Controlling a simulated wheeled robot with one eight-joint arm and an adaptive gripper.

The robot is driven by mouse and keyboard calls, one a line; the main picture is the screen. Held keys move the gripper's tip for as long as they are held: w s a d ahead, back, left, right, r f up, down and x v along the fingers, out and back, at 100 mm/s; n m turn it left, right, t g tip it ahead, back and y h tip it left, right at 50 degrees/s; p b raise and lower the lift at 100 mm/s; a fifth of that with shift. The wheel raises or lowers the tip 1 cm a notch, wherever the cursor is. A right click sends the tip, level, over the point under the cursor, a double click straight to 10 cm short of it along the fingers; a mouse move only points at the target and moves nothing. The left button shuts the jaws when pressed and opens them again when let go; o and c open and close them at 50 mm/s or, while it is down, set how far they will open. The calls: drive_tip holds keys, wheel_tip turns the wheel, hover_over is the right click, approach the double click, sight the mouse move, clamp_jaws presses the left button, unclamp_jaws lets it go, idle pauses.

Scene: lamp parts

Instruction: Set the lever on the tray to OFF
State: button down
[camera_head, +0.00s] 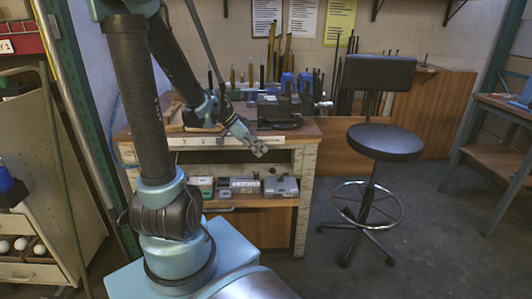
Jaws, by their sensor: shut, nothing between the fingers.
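My gripper (259,150) is in the middle of the view, at the end of my teal and black arm. It is shut and empty, and appears in front of the workbench's front edge. I cannot make out a tray or a lever with an OFF mark in this view. My arm hides part of the workbench top and whatever may lie behind it.
A workbench (305,132) carries a dark vise-like device (280,110) and upright tools behind it. Its shelf holds several grey boxes (281,186). A black swivel stool (385,142) stands to the right. Clear floor (430,240) lies at the front right.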

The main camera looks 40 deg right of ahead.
drive_tip(key=shift+w+a+r, duration=0.25)
drive_tip(key=shift+w+a, duration=0.2)
drive_tip(key=shift+a, duration=0.15)
drive_tip(key=shift+w+a+r, duration=0.25)
drive_tip(key=shift+w+a, duration=0.15)
drive_tip(key=shift+a, duration=0.2)
